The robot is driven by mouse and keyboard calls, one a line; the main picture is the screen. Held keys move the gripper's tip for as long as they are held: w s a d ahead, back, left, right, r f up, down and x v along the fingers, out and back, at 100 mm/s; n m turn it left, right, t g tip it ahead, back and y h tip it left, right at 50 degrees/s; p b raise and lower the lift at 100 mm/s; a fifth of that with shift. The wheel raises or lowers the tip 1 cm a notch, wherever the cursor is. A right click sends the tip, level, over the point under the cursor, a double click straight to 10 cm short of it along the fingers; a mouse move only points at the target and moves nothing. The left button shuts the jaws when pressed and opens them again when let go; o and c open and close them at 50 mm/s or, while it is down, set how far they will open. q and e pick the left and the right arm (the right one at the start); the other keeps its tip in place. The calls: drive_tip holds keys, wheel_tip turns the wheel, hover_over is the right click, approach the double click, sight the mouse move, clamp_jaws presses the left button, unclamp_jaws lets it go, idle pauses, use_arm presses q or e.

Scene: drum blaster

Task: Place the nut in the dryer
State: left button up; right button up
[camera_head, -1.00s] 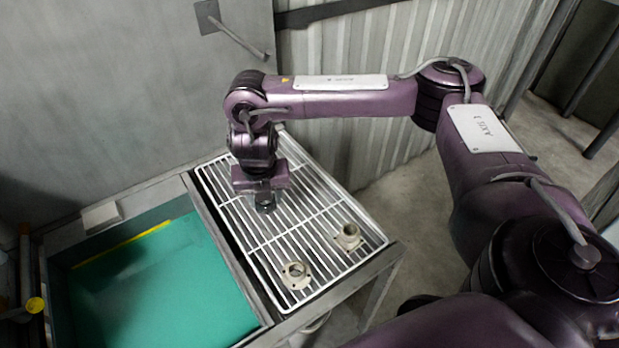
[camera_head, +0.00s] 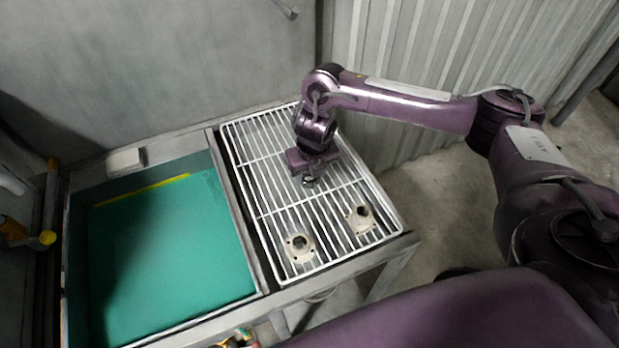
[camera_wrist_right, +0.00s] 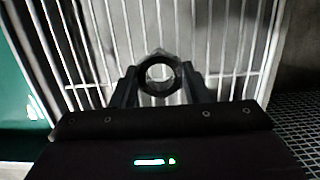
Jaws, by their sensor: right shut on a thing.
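My right gripper (camera_head: 309,180) is over the white wire rack (camera_head: 262,172), which looks like the dryer. In the right wrist view its two fingers (camera_wrist_right: 160,88) are shut on a round, ring-shaped metal nut (camera_wrist_right: 160,58), with the rack's bars behind it. The nut is small and partly hidden under the gripper in the head view; I cannot tell whether it touches the bars. Two beige flanged parts stand on the near end of the rack: one at the left (camera_head: 299,246) and one at the right (camera_head: 361,219). My left gripper is out of view.
A basin with a green bottom (camera_head: 165,260) lies left of the rack, with a grey divider (camera_head: 233,205) between them. A corrugated wall (camera_head: 400,60) stands behind. The rack's far left part is bare.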

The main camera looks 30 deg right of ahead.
drive_tip(key=shift+f, duration=1.2)
drive_tip(key=shift+f, duration=0.1)
drive_tip(key=o, duration=1.1)
